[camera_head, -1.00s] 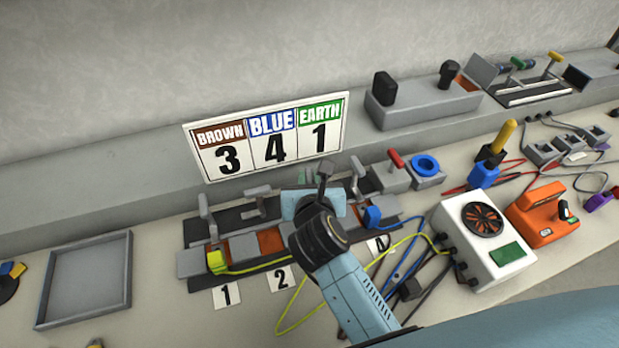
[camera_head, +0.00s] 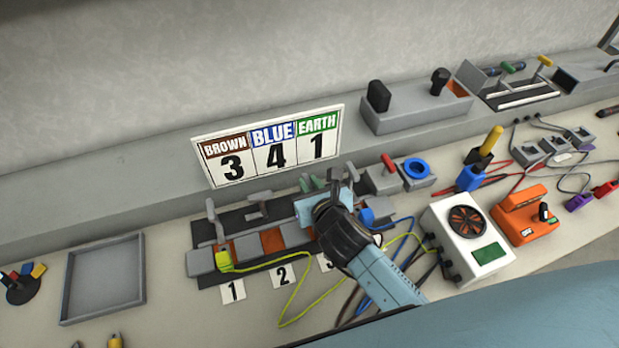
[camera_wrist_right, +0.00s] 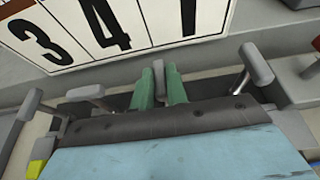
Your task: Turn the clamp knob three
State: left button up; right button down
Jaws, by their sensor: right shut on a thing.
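A dark clamp rack (camera_head: 236,222) with several grey lever-like knobs stands on the bench, with number cards in front. Card 3 (camera_head: 326,263) is partly hidden by my wrist. My right gripper (camera_head: 310,183) reaches over the rack at the third clamp. In the right wrist view, its green fingers (camera_wrist_right: 161,88) are shut on the grey clamp knob three (camera_wrist_right: 158,72), between them. Knob two (camera_wrist_right: 85,92) is left of the fingers, knob four (camera_wrist_right: 257,62) right. The hand hides the third clamp's body. My left gripper is out of view.
A sign (camera_head: 268,146) reading brown 3, blue 4, earth 1 stands behind the rack. A yellow-green plug (camera_head: 224,261) is at clamp 1, a blue one (camera_head: 367,217) near clamp 4. Loose wires lie in front. An empty grey tray (camera_head: 104,277) is left, a white fan box (camera_head: 467,235) right.

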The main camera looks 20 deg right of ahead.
jog(key=c, duration=1.4)
grip_release()
jog(key=v, duration=1.3)
jog(key=shift+s+p, duration=0.15)
jog(key=shift+p, duration=0.3)
jog(key=shift+s, duration=0.1)
